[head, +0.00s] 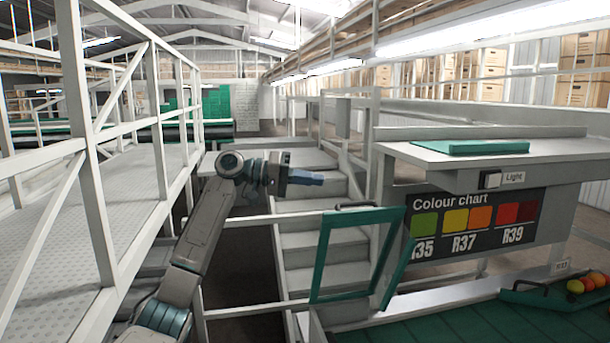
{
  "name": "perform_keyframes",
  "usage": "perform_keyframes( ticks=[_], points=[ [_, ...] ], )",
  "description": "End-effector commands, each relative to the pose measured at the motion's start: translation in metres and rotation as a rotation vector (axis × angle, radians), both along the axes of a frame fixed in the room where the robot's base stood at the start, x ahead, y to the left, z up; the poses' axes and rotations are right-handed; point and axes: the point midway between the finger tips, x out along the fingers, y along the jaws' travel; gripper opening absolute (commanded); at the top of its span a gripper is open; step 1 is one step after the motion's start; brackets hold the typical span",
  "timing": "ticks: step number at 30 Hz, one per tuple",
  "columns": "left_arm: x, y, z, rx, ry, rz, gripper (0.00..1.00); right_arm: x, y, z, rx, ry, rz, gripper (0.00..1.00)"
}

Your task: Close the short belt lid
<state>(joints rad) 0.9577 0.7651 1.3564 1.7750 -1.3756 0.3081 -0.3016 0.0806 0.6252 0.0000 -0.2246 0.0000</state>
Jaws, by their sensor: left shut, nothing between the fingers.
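The short belt lid (323,255) is a teal open frame with a dark handle (356,205) on its top edge. It stands raised and tilted at the left end of the green belt (450,325). Another slanted teal bar shows at its right side; I cannot tell if it belongs to the lid. My left gripper (308,178) is shut and empty. In the picture it is above and left of the handle, apart from the lid, pointing right. My right gripper is not in view.
A grey bench with a teal board (484,147), a light switch (490,180) and a colour chart (474,219) stands at right. A teal tray (537,297) with tomatoes (586,284) is at lower right. Steps (322,245) and white railings stand behind and left of the lid.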

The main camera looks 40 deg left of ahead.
Motion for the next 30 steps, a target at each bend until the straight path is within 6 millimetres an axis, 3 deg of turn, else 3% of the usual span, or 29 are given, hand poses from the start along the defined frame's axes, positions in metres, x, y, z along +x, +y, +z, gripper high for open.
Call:
perform_keyframes(
  ticks=[1,8,18,30],
  points=[
    [0.007,-0.011,0.004,-0.003,0.001,-0.003,0.00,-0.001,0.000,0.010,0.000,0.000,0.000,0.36],
    [0.037,-0.052,-0.003,-0.004,0.001,-0.003,0.00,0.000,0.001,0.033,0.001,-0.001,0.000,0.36],
    [0.014,-0.069,-0.026,0.001,0.001,0.001,0.00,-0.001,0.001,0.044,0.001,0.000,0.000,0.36],
    [0.011,-0.072,-0.029,0.000,-0.001,0.001,0.00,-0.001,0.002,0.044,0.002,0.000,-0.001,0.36]
  ],
)
